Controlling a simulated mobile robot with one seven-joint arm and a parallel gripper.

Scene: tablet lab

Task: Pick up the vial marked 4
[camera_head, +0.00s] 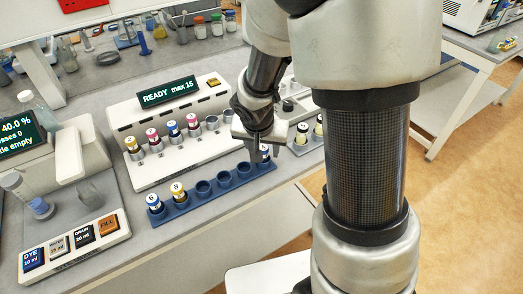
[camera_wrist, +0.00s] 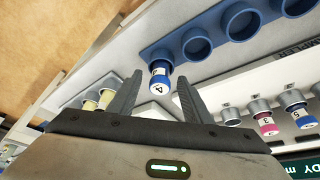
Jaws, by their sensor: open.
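The vial marked 4 (camera_wrist: 160,76) has a white top and a blue band. It stands in the end hole of the blue rack (camera_wrist: 183,57). In the head view the vial (camera_head: 265,152) is at the rack's right end, partly hidden by my gripper (camera_head: 264,141). My gripper is open; in the wrist view its two fingertips (camera_wrist: 160,80) appear on either side of the vial, with gaps showing. I cannot tell how far above the vial the tips are.
Vials 6 (camera_head: 153,201) and 8 (camera_head: 178,190) stand at the rack's left end, with empty holes between. Behind is a white machine (camera_head: 150,115) reading READY max 15, holding several vials. A dye station (camera_head: 85,215) is at left.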

